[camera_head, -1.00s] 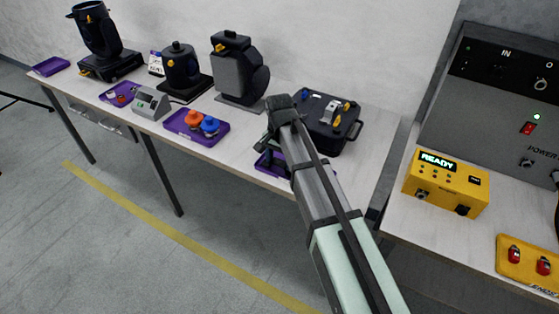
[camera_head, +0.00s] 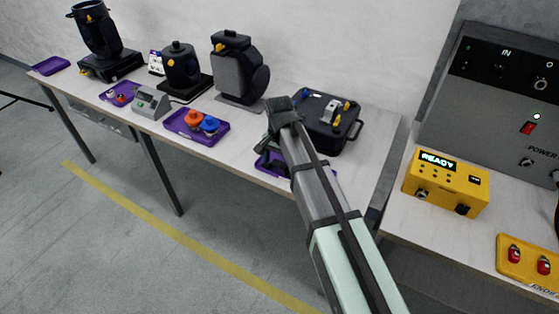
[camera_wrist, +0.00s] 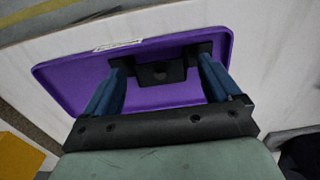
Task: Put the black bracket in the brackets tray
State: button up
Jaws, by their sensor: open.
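The black bracket (camera_wrist: 160,73) lies in a purple tray (camera_wrist: 85,83) in the wrist view. My gripper (camera_wrist: 162,62) is open, with one blue finger on each side of the bracket. The dark fingertips are close to the bracket's ends; I cannot tell whether they touch it. The tray has a white label on its far rim, too small to read. In the head view the same tray (camera_head: 262,168) sits at the table's front edge, partly hidden behind my arm. The bracket and fingers are mostly hidden there.
A black case (camera_head: 330,125) stands open-topped behind my arm. A yellow READY box (camera_head: 446,185) stands on the right table.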

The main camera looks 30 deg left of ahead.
aim_at(279, 164)
notch_tip(279, 164, up, 12)
dwell(0.6)
jog(key=shift+r, duration=0.1)
dwell(0.4)
